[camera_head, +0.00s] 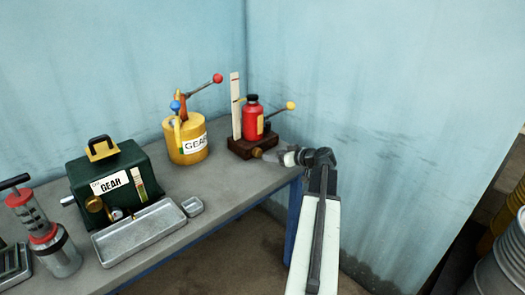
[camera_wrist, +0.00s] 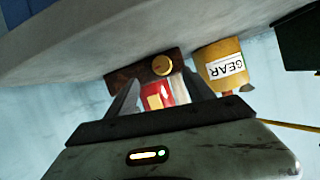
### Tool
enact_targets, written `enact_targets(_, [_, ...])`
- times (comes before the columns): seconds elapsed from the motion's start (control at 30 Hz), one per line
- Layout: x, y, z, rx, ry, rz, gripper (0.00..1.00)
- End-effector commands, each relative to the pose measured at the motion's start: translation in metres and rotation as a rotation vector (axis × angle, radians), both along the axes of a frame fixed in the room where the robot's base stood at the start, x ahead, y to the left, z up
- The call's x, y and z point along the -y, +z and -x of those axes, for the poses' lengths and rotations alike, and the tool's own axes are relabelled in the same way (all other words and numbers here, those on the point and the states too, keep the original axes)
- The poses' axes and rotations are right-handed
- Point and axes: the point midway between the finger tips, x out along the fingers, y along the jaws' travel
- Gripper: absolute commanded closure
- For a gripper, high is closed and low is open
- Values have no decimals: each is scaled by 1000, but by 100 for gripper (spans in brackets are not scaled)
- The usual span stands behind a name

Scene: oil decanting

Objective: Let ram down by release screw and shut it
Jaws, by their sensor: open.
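The red jack (camera_head: 253,122) stands upright on a dark brown base (camera_head: 240,146) near the table's right end. A black cap is on its top; I cannot tell how far the ram is out. A white scale post (camera_head: 236,105) stands at its left, and a yellow-knobbed lever (camera_head: 290,106) sticks out to the right. The brass release screw (camera_head: 257,153) is on the base's front; the wrist view, upside down, also shows it (camera_wrist: 162,65). My gripper (camera_head: 284,158) is open and empty, right of the screw and apart from it. In the wrist view the jack shows between the fingers.
A yellow gear oil can (camera_head: 181,143) with a red-knobbed pump handle stands left of the jack. A green gear box (camera_head: 102,182), a metal tray (camera_head: 140,230), a small dish (camera_head: 192,206) and a grey pump (camera_head: 60,255) are further left. A blue wall (camera_head: 360,110) stands close behind.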

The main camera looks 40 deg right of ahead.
Motion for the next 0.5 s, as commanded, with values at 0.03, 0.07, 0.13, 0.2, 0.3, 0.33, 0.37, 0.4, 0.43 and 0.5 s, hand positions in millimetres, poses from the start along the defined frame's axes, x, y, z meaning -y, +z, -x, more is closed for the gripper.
enact_targets(0.03, [-5, 2, 6, -4, 1, 39, 39])
enact_targets(0.07, [-5, 2, 7, -6, 2, 55, 39])
enact_targets(0.13, [-4, 1, 6, -6, 4, 69, 39])
enact_targets(0.2, [-1, 0, 5, -6, 2, 67, 39])
enact_targets(0.3, [2, -4, 0, -7, -1, 66, 39])
enact_targets(0.33, [3, -6, -3, -7, -2, 65, 39])
enact_targets(0.37, [3, -8, -6, -7, -2, 65, 39])
enact_targets(0.4, [4, -11, -12, -7, -2, 65, 39])
enact_targets(0.43, [5, -13, -16, -7, -3, 65, 39])
enact_targets(0.5, [7, -19, -28, -7, -5, 65, 39])
